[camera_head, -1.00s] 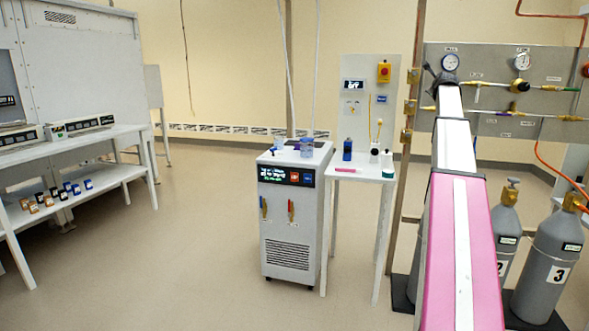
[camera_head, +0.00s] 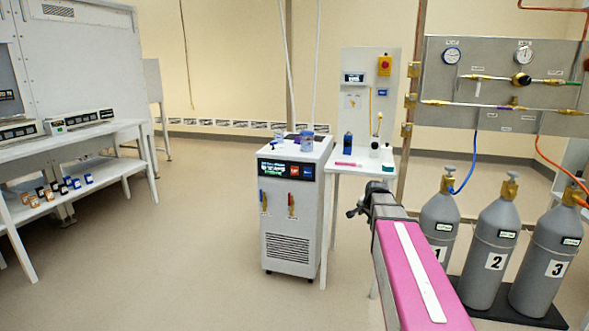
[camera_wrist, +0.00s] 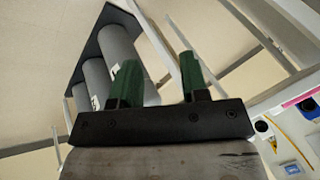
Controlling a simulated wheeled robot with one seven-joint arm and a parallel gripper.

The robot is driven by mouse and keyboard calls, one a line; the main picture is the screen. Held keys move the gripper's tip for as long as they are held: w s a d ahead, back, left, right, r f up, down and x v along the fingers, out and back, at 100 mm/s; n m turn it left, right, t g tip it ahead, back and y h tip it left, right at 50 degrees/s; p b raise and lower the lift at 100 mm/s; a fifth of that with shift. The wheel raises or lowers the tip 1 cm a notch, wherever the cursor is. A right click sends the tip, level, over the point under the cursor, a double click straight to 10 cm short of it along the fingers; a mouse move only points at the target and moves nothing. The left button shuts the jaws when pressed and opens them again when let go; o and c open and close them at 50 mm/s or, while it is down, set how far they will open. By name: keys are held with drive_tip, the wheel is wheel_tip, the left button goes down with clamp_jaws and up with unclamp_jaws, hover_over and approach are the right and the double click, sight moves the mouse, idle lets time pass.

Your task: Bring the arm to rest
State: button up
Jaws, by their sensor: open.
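My pink-and-white arm reaches in from the bottom right of the head view, with its dark end near the small white side table. In the wrist view my gripper (camera_wrist: 157,85) shows two green fingers standing well apart on a dark bar. Nothing is between the fingers. Grey gas cylinders (camera_wrist: 122,55) lie beyond the fingers in that view, apart from them. In the head view the fingers are too small and turned away to make out.
Numbered gas cylinders (camera_head: 494,255) stand right of my arm, below a regulator panel (camera_head: 505,88). A white wheeled cabinet (camera_head: 291,240) and the side table (camera_head: 364,160) stand ahead. A bench (camera_head: 75,150) with small bottles on its shelf is at left. The floor between is clear.

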drive_tip(key=s+a+f+n+g, duration=0.2)
drive_tip(key=s+f, duration=0.3)
drive_tip(key=s, duration=0.3)
drive_tip(key=s+a+f+n+g, duration=0.2)
drive_tip(key=s+a+f+n, duration=0.3)
drive_tip(key=s, duration=0.3)
drive_tip(key=s+a+f+n+g, duration=0.1)
drive_tip(key=s+a+f+n, duration=0.2)
drive_tip(key=s, duration=0.6)
wheel_tip(320, 180, down, 2)
drive_tip(key=shift+a+f+n+g, duration=0.1)
drive_tip(key=shift+a+n+g, duration=0.2)
drive_tip(key=shift+a+g, duration=0.1)
drive_tip(key=shift+d, duration=0.15)
